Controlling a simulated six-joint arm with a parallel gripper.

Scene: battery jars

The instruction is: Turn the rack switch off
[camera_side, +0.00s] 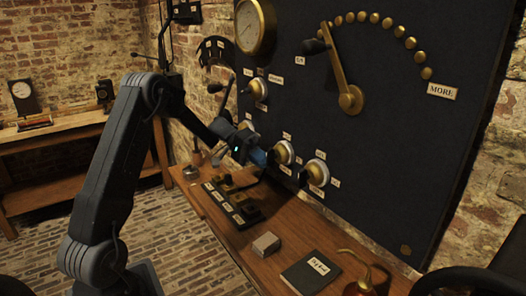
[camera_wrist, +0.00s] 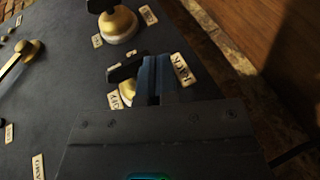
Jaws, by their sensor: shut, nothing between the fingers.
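Several round brass rotary switches with black handles and white bases sit on the dark panel. My gripper (camera_side: 267,157) is shut and empty, up against the panel at the middle of the lower row, just left of one switch (camera_side: 283,152). In the wrist view, my closed fingers (camera_wrist: 156,64) are beside the black handle of a switch (camera_wrist: 127,88) and partly hide it. They look touching or nearly so; I cannot tell which.
Another switch (camera_side: 316,172) is to the right, and one (camera_side: 257,88) is higher up. A large brass lever (camera_side: 342,75) and a gauge (camera_side: 250,27) are above. The wooden bench (camera_side: 225,255) below holds a black terminal strip (camera_side: 230,203), a small block (camera_side: 266,244) and a book (camera_side: 311,272).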

